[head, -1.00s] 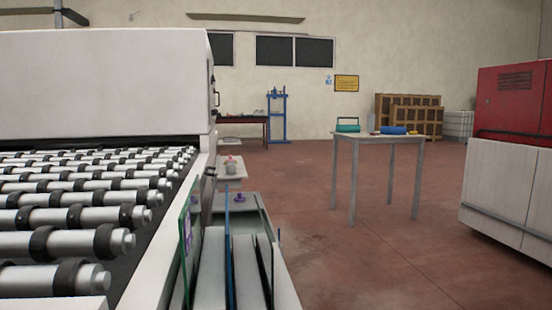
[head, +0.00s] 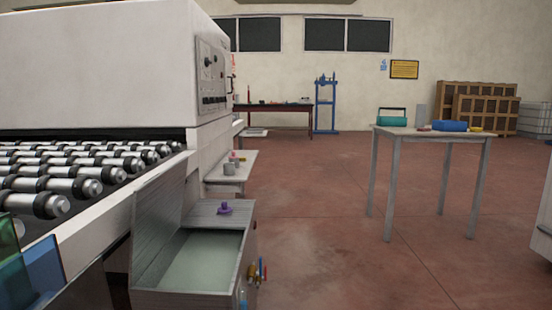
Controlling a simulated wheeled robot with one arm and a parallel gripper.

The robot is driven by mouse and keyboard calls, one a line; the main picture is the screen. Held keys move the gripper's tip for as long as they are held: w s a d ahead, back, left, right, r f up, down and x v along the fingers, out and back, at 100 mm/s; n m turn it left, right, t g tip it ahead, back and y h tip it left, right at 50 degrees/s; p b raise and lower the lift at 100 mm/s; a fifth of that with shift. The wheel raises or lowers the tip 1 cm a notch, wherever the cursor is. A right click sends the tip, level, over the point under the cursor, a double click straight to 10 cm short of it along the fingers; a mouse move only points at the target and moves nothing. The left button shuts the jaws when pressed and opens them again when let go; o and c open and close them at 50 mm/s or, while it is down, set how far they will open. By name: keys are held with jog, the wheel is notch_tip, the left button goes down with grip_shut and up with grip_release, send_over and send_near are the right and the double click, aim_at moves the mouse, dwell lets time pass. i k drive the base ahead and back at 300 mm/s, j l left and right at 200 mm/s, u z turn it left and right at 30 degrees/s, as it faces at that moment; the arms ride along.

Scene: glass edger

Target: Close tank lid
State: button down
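The grey metal tank (head: 190,299) stands beside the roller machine, low in the middle left of the head view. Its top is open, and pale greenish liquid (head: 203,262) shows inside. A grey panel that looks like the lid (head: 160,222) stands raised along the tank's left side, against the machine. A purple knob-like item (head: 224,208) sits on the flat ledge at the tank's far end. Red, yellow and blue fittings show on the tank's right side. My gripper is not in view.
The white machine (head: 110,65) with its roller bed (head: 90,185) fills the left. A small shelf (head: 228,175) with little items juts out beyond the tank. A table (head: 405,133) with a green case and a blue item stands at right. The floor (head: 320,235) between is clear.

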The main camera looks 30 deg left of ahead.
aim_at(157, 206)
jog(key=i+u, duration=0.3)
jog(key=i, duration=0.25)
jog(key=i+l+u, duration=0.1)
jog(key=i+u, duration=0.2)
jog(key=i, duration=0.25)
jog(key=i+l+u, duration=0.2)
jog(key=i+u, duration=0.15)
jog(key=i, duration=0.15)
